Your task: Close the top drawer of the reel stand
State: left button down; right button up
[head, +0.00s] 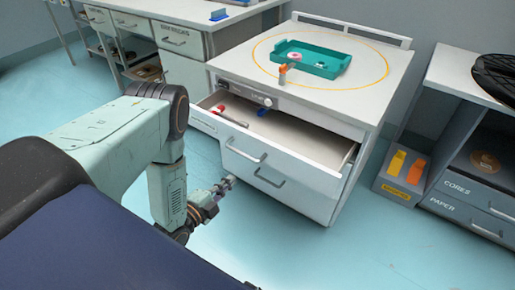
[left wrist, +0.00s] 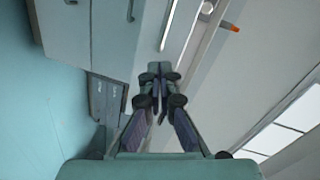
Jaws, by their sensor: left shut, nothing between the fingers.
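The white reel stand (head: 240,65) stands in the middle of the head view. Its top drawer (head: 240,139) is pulled out, with its inside showing and a bar handle on its front. A red-tipped item and a blue item lie in it. My left gripper (head: 229,182) is shut and empty, low in front of the drawer fronts, below the top drawer's handle. In the left wrist view my left gripper (left wrist: 160,82) shows its fingers together, with pale panels and bar handles beyond. I cannot tell if it touches the stand. My right gripper is not in view.
On the stand's top are a teal tray (head: 328,68) and a small orange-topped item (head: 283,72) inside a yellow ring. A grey bin (head: 396,188) with yellow and orange items stands right, beside a drawer unit (head: 470,190). A workbench stands behind left. The floor in front is clear.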

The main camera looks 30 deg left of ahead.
pick_arm(q)
notch_tip(320, 180, up, 3)
jog(key=m+t, duration=0.2)
jog(key=m, duration=0.1)
jog(key=b, duration=0.5)
send_near(263, 142)
jog(key=shift+m+h, duration=0.3)
jog(key=shift+m, duration=0.1)
jog(key=w, duration=0.7)
jog(key=shift+d+r, duration=0.15)
jog(key=shift+d, duration=0.1)
